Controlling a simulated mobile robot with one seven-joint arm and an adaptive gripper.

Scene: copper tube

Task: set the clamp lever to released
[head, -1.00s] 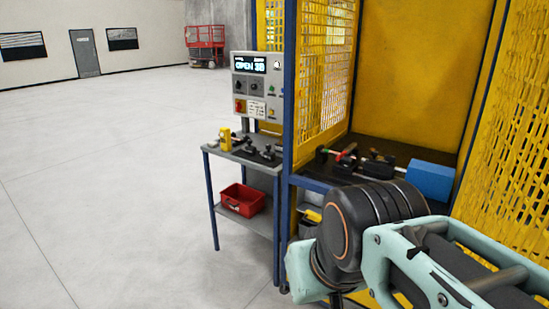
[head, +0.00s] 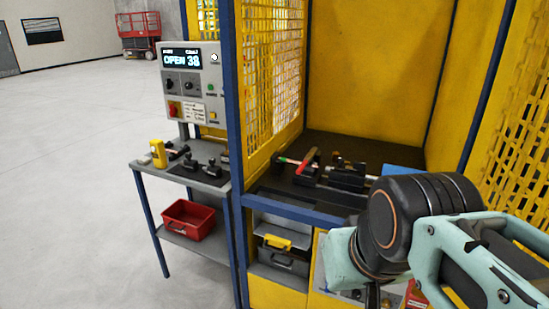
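A red lever (head: 306,161) stands tilted on the dark clamp fixture inside the yellow enclosure, at the left part of its bench in the head view. Its upper end leans to the right. From this view I cannot tell whether it is clamped or released. A thin bar with a green end (head: 281,159) lies by the lever, and black blocks (head: 346,176) stand to its right. My arm fills the lower right, in front of the enclosure. My gripper is not clearly visible; its fingers are out of view or hidden.
A control panel (head: 192,85) reading "OPEN 38" stands left of the enclosure's blue post (head: 231,150). Below it, a side table (head: 150,169) holds a yellow object and dark tools. A red bin (head: 188,220) sits on its shelf. A blue block (head: 400,169) lies partly behind my arm.

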